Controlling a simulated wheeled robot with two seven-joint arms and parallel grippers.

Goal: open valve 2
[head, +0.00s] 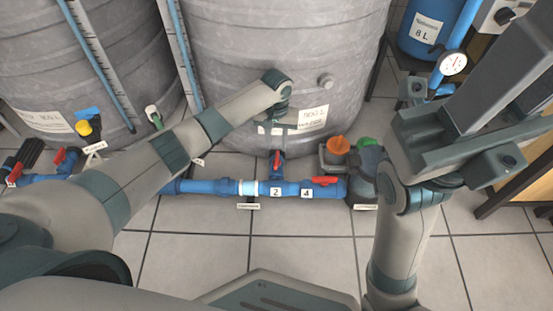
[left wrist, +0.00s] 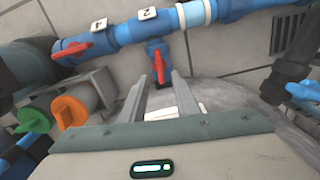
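The blue pipe (head: 220,187) runs low along the floor in front of the right grey tank. Label 2 (head: 276,192) is on this pipe, and a short upright branch with a red valve handle (head: 277,161) stands just behind it. I take this for valve 2. My left gripper (head: 278,134) is over this branch, pointing down, partly hidden by its wrist. In the left wrist view its two fingers (left wrist: 157,78) are apart and empty. The red handle (left wrist: 158,70) shows between the tips; I cannot tell whether they touch it.
A second red handle (head: 326,181) lies along the pipe beside label 4 (head: 307,193). An orange cap (head: 338,146) and a green cap (head: 367,142) are to its right. The tank wall (head: 235,60) is close behind my left gripper. The tiled floor in front is free.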

